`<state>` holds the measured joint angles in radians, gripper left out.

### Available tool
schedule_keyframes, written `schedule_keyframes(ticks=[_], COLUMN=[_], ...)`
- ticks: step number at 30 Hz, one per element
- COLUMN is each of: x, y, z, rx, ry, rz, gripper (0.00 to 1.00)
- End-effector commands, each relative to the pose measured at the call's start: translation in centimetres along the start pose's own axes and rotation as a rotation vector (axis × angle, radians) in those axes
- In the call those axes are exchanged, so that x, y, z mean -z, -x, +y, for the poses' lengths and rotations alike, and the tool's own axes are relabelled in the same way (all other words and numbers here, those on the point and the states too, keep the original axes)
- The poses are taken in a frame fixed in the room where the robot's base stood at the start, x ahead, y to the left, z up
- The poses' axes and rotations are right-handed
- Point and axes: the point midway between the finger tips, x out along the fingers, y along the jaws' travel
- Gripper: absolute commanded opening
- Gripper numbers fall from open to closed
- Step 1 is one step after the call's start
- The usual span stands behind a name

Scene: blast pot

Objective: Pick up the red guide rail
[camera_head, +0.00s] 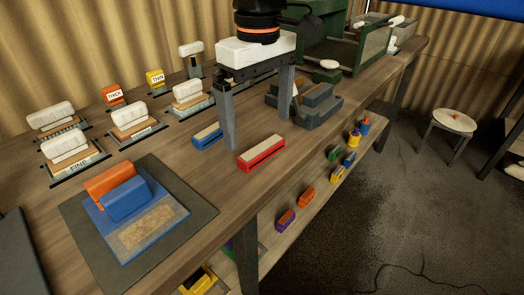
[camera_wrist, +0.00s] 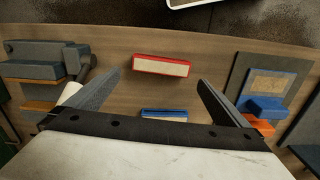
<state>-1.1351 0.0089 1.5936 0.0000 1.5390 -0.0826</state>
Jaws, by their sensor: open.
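The red guide rail (camera_head: 261,153) is a short red block with a pale face, lying on the wooden bench near its front edge. The wrist view also shows it (camera_wrist: 160,66), lying crosswise just beyond the fingertips and roughly centred between them. My gripper (camera_head: 259,133) points down over the bench with its two dark fingers wide apart and nothing between them. In the wrist view its fingers (camera_wrist: 159,80) spread to either side. A similar blue rail (camera_head: 207,135) lies behind the red one; it also shows in the wrist view (camera_wrist: 163,115), partly hidden by my gripper.
A dark mat (camera_head: 190,222) with a blue tray and orange and blue blocks lies at front left. Pale blocks on labelled stands (camera_head: 75,160) are at back left. A grey stepped fixture (camera_head: 305,105) stands right of my gripper. Bench around the red rail is clear.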

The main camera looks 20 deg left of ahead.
Motion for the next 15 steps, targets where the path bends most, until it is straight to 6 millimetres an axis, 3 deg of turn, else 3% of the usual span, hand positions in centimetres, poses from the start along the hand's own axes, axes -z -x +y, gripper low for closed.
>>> schedule_keyframes(ticks=[9,15], x=[-1.0,-0.9], y=[-3.7,-5.1], z=[-0.1,-0.1], rx=[0.000,0.000], ry=[0.000,0.000], rz=[-0.002,0.000], gripper=[1.00,1.00])
